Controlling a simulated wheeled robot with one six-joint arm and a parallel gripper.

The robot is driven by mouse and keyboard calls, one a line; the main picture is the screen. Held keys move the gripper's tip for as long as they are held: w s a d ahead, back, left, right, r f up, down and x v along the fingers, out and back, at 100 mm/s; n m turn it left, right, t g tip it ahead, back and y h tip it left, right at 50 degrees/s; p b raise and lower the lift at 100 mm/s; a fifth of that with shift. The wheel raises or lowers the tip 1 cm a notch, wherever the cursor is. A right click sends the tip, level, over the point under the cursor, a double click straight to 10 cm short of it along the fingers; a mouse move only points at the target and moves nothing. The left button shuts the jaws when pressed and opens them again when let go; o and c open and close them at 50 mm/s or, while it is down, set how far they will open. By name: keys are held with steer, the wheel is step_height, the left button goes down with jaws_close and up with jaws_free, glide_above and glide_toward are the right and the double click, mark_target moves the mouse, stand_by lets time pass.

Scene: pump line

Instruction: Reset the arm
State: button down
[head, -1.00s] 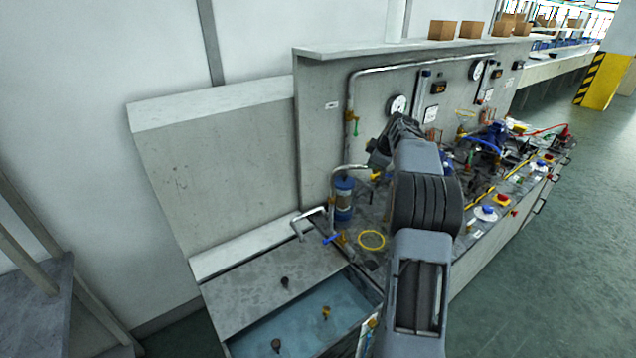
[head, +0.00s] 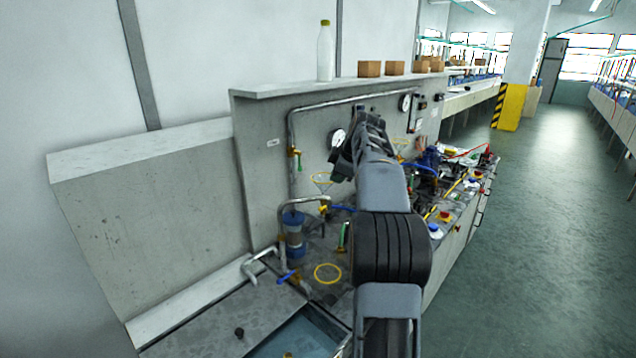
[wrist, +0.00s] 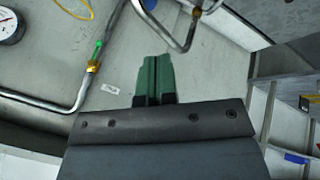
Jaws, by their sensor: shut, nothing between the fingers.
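My gripper (wrist: 154,80) shows in the wrist view with its two green fingers side by side and closed, nothing between them. In the head view my arm reaches up from the bottom over the bench, and its dark end is in front of the grey back panel (head: 262,160). The fingertips cannot be made out there. In the wrist view the fingers point toward bent metal pipe and the grey panel, apart from them as far as I can tell.
A blue filter (head: 294,238) and a bent faucet (head: 258,264) stand left of my arm, by a water-filled sink (head: 300,338). A yellow ring (head: 327,273) lies on the bench. A bottle (head: 325,52) and boxes (head: 369,68) stand on the shelf. The floor at right is clear.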

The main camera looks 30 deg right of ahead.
steer(key=s+a+f+m+g, duration=0.2)
steer(key=s+a+f+m, duration=0.3)
steer(key=f+m, duration=0.45)
steer(key=s+a+f, duration=0.2)
steer(key=s+a, duration=0.7)
steer(key=a, duration=0.3)
steer(key=s+a+f, duration=0.2)
steer(key=s+a, duration=0.8)
steer(key=a, duration=0.2)
steer(key=shift+s+f, duration=0.3)
steer(key=shift+f, duration=0.1)
